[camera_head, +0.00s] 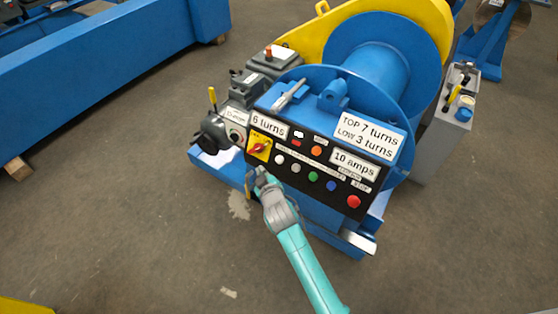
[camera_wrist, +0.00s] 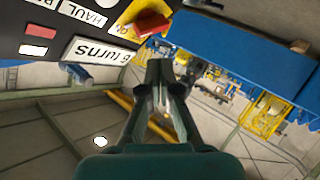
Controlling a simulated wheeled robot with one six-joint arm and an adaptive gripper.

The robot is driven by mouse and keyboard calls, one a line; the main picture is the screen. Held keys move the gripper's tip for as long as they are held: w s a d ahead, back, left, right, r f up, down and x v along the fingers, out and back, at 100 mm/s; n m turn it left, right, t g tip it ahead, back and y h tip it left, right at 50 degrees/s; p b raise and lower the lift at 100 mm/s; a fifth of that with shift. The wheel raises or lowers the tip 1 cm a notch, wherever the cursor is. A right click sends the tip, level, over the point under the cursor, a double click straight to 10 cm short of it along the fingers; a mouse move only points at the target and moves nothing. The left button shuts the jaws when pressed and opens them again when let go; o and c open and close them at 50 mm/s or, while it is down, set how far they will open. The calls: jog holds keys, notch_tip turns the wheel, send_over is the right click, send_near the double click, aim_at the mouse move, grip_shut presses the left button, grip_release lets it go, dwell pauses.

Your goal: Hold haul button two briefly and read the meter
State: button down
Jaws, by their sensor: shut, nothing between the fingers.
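The black control panel (camera_head: 325,192) faces me on the blue winch. I cannot read which is haul button two. A label starting "HAUL" (camera_wrist: 85,13) shows in the wrist view. White readouts say "6 turns" (camera_head: 268,125) and "10 amps" (camera_head: 354,164). My gripper (camera_head: 256,172) is shut and empty near the panel's lower left corner, below the red selector on yellow (camera_head: 258,148). Whether it touches is unclear.
A sign (camera_head: 366,135) reads "TOP 7 turns LOW 3 turns". A yellow-handled lever (camera_head: 212,96) stands left of the panel. A grey box (camera_head: 448,125) with levers stands right. A blue beam (camera_head: 110,75) lies at left. The floor in front is clear.

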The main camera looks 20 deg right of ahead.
aim_at(280, 160)
jog(key=shift+w+d+f, duration=0.6)
jog(key=shift+w+d, duration=0.15)
jog(key=shift+d, duration=0.25)
jog(key=shift+w+d+f, duration=0.65)
jog(key=shift+w+d, duration=0.05)
jog(key=shift+d, duration=0.3)
jog(key=shift+w+d+f, duration=0.6)
jog(key=shift+w+d, duration=0.15)
jog(key=shift+d, duration=0.25)
jog(key=shift+w+d+f, duration=0.1)
jog(key=shift+d, duration=0.05)
jog(key=shift+w+d+f, duration=0.1)
jog(key=shift+w+d, duration=0.05)
jog(key=shift+d, duration=0.05)
